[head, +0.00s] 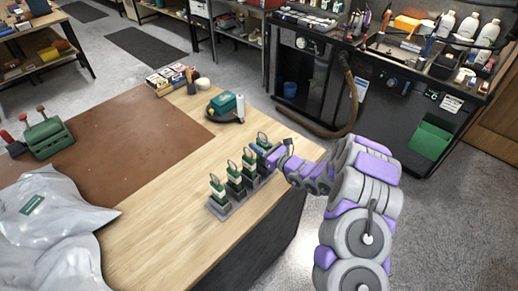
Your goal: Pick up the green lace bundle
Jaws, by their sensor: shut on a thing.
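Several upright green bundles with pale bands and loops on top stand in a row in a grey holder (221,211), near the right edge of the wooden table. The nearest green lace bundle (217,190) is clear of my arm. My gripper (271,158) is at the far end of the row, reaching in from the right. It is shut on a green lace bundle (263,141) there. The fingertips are small and partly hidden, so the exact grip and whether this bundle is clear of the holder cannot be told.
A brown mat (120,135), a grey plastic bag (55,235) and a green box with handles (47,137) lie to the left. A black workstation (390,95) with a hose stands behind, across open floor.

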